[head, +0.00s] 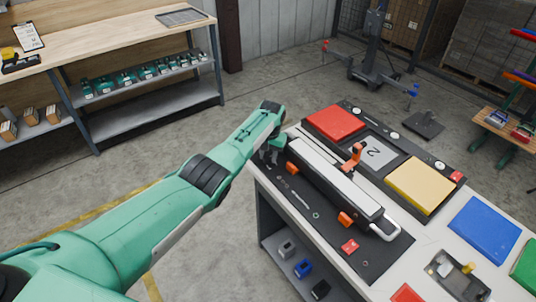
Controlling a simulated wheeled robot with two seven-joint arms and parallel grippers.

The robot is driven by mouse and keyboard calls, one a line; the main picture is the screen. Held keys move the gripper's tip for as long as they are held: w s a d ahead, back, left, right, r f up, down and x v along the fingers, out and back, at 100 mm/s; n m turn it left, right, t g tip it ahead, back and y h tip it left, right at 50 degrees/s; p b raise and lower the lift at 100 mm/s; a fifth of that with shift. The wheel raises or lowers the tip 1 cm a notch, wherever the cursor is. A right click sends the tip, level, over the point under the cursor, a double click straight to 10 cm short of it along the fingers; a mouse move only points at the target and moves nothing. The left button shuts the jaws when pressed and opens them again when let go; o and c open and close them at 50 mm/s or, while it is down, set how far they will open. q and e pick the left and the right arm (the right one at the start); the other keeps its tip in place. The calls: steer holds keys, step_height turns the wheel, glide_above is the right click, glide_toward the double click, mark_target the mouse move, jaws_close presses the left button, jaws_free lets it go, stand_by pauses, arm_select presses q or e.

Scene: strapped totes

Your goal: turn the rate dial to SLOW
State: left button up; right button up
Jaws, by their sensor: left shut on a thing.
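My left gripper (269,154) is at the left corner of a dark base plate (330,245) on the workbench, beside the left end of a long white and black bar unit (335,178). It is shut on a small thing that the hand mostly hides. I cannot tell whether that thing is the rate dial, and no SLOW marking can be read. A grey box with a yellow knob (467,268) stands at the right front of the bench. My right gripper is not in view.
The bar unit has orange clamps (345,219) and a white loop handle (385,228). Behind it are a red pad (335,122), a plate marked 2 (374,152) and a yellow pad (420,185). A blue panel (484,229) lies right. Shelving (150,113) stands at the back left.

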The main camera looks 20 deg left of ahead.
arm_select(q)
steer(key=n, duration=0.4)
steer(key=shift+w+n, duration=0.1)
steer(key=shift+n, duration=0.2)
stand_by(0.4)
steer(key=o, duration=1)
steer(key=shift+c, duration=0.2)
steer(key=shift+r, duration=0.35)
step_height(320, 180, up, 13)
steer(key=b, duration=0.1)
steer(key=shift+d, duration=0.4)
